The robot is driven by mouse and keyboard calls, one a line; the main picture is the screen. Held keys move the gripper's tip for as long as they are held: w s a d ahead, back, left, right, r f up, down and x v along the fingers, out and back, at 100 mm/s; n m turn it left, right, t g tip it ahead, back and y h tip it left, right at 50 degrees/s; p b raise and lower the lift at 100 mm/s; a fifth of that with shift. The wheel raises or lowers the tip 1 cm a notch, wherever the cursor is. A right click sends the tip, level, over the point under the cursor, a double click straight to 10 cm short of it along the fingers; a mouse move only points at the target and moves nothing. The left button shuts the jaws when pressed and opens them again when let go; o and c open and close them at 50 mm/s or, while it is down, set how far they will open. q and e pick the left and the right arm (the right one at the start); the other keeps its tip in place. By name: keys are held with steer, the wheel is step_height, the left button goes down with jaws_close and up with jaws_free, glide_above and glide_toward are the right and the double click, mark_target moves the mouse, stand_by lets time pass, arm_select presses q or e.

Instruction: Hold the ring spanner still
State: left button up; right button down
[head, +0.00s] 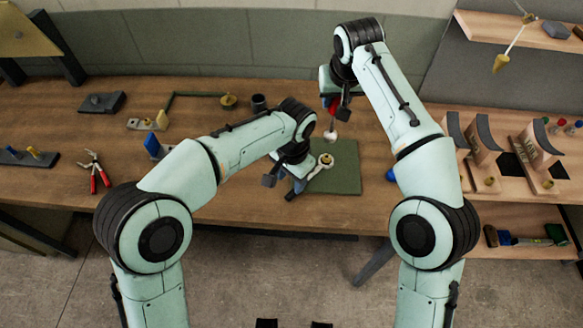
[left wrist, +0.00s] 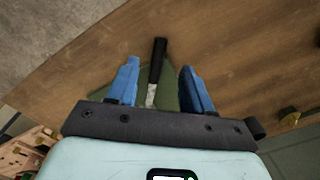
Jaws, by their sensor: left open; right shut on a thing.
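The ring spanner (head: 319,170) lies on a green mat (head: 345,180), its ring end toward the mat's middle and its dark handle pointing to the near left. My left gripper (head: 288,184) is open over the handle end. In the left wrist view the spanner's black handle (left wrist: 158,60) shows between the two blue fingers, with gaps on both sides. My right gripper (head: 334,101) is beyond the mat, shut on a red-handled tool (head: 333,107) with a pale rounded end pointing down toward the mat. The fingertips of the right gripper are partly hidden by its arm.
Red-handled pliers (head: 98,172) and small blocks lie on the bench (head: 235,195) at the left. A dark cup (head: 259,103) stands behind my left arm. Wooden stands (head: 484,140) with curved panels are at the right. The bench front left of the mat is clear.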

mark_target(290, 195)
arm_select(q)
step_height(290, 195, down, 7)
steer(key=shift+a+f, duration=0.1)
steer(key=shift+f, duration=0.1)
steer(key=shift+c, duration=0.3)
jaws_close()
